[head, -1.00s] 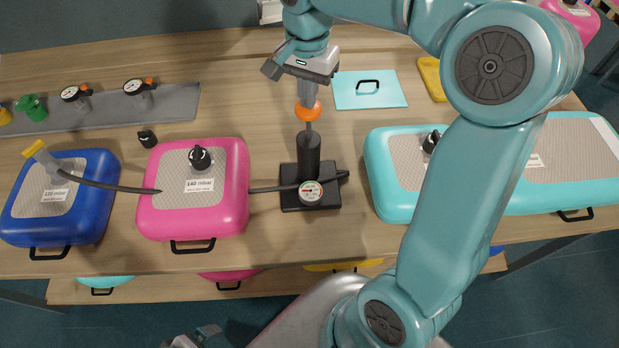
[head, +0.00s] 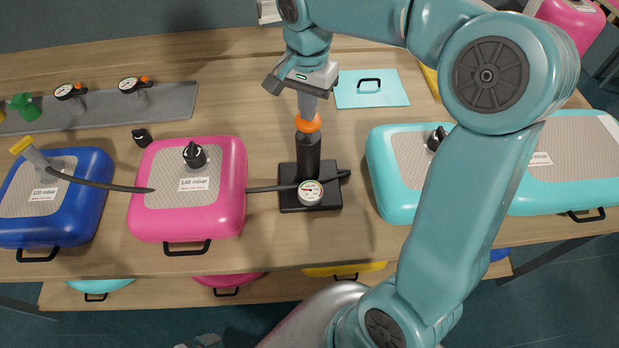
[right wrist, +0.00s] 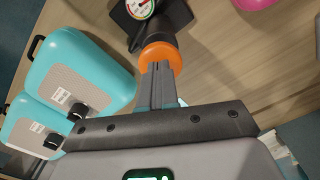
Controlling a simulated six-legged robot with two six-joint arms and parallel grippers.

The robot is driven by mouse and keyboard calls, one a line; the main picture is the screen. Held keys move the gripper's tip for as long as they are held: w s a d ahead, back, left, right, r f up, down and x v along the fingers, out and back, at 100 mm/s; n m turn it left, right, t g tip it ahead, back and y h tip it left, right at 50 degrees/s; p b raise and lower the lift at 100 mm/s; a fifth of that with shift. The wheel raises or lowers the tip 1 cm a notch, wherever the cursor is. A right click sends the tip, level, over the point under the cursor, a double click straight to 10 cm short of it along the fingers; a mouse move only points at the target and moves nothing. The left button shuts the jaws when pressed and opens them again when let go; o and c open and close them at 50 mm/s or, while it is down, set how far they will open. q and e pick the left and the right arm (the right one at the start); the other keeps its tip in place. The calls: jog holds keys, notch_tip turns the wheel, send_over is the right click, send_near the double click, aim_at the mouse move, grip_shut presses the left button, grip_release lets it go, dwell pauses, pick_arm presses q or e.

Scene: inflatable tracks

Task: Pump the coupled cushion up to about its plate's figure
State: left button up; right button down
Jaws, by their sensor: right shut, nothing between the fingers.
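The floor pump (head: 309,160) stands on a black base on the table. Its orange knob (head: 308,123) sits low, just above the black barrel. My right gripper (head: 308,110) is shut and empty, its fingertips down on the knob; the right wrist view shows this knob (right wrist: 160,57) at the fingertips. The pump's dial gauge (head: 311,192) faces up; I cannot read its figure. A dark hose (head: 110,186) ends at a yellow-topped coupling (head: 24,146) on the blue cushion (head: 85,205), whose plate (head: 45,194) seems to read 120 mbar.
A pink cushion (head: 232,205) marked 140 mbar lies between pump and blue cushion; part of the hose is hidden there. Turquoise cushions (head: 395,200) lie right of the pump. A grey strip (head: 175,103) with gauges and a turquoise lidded panel (head: 350,98) lie behind.

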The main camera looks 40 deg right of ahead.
jog(key=shift+f+b, duration=0.5)
jog(key=shift+f, duration=0.35)
notch_tip(320, 180, up, 8)
jog(key=p, duration=0.7)
jog(key=shift+r, duration=0.25)
jog(key=shift+f, duration=0.15)
jog(key=shift+f+b, duration=3.25)
jog(key=shift+f, duration=0.95)
jog(key=shift+r, duration=0.2)
notch_tip(320, 180, up, 8)
jog(key=p, duration=0.7)
jog(key=shift+r, duration=0.1)
